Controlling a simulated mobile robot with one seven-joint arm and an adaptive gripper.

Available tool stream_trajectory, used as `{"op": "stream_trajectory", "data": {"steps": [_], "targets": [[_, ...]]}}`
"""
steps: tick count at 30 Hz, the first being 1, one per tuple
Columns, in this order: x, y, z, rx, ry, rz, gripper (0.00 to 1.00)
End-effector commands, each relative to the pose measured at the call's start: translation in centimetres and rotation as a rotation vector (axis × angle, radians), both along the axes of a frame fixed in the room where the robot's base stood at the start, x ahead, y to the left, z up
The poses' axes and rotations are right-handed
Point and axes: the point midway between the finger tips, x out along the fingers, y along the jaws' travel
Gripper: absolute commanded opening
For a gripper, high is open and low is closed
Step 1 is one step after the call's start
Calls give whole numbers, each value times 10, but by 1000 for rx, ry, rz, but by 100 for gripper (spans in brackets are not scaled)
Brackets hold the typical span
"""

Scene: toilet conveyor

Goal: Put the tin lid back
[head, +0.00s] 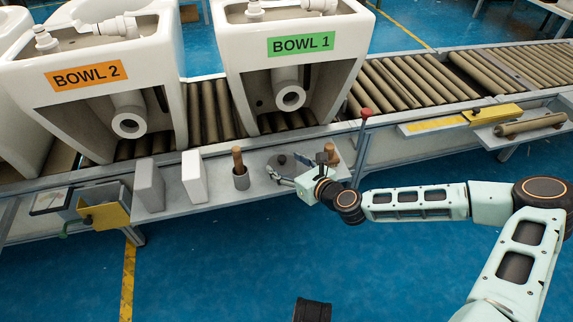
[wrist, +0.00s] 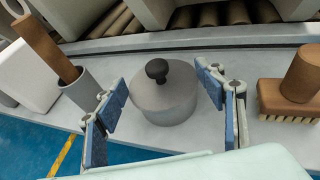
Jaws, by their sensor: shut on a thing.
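The round grey tin lid (wrist: 165,92) with a black knob is between the two blue-padded fingers of my gripper (wrist: 163,76) in the wrist view. In the head view the lid (head: 283,161) shows as a small grey disc above the shelf's surface. My gripper (head: 286,172) reaches in from the right and is shut on it, with one finger on each side. The pad contact is not clearly seen. I cannot tell how much of the grey round side is lid and how much is tin body.
A wooden-handled brush (wrist: 290,90) stands close on the right. The roller conveyor (head: 412,80) with BOWL 1 (head: 292,92) and BOWL 2 (head: 100,75) lies behind the shelf.

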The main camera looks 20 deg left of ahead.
Motion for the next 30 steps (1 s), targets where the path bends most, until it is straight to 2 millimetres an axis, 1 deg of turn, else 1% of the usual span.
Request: {"op": "stream_trajectory", "data": {"steps": [2,3,7,16,20,23,30], "targets": [[0,0,-4,1,1,0,40],[0,0,-3,0,0,0,67],[0,0,-2,0,0,0,81],[0,0,-1,0,0,0,81],[0,0,7,-1,-1,1,81],[-8,-13,10,0,4,-3,81],[-35,-47,27,1,2,-5,81]]}}
